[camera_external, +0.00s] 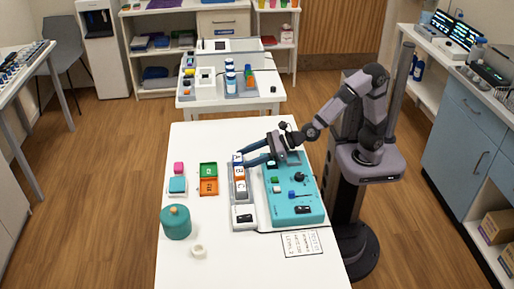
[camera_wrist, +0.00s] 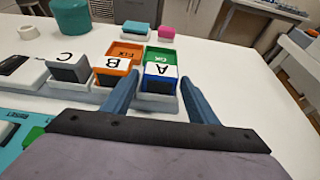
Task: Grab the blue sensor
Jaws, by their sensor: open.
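The blue sensor (camera_wrist: 161,70), a small block with a blue body and a white top marked A, sits at the end slot of a grey rack (camera_wrist: 88,92). It shows small in the external view (camera_external: 238,157). An orange block marked B (camera_wrist: 113,67) and a pale grey block marked C (camera_wrist: 66,66) sit beside it in the rack. My gripper (camera_wrist: 159,79) is open, with one blue finger on each side of the blue sensor. The left finger passes between A and B. Whether either finger touches it, I cannot tell. In the external view my gripper (camera_external: 241,157) is at the rack's far end.
Green (camera_external: 208,170) and orange (camera_external: 208,187) trays lie left of the rack. A teal button panel (camera_external: 305,211) is right of it. A teal canister (camera_external: 176,224), white ring (camera_external: 198,251), pink block (camera_external: 178,168) and teal block (camera_external: 177,184) stand further left.

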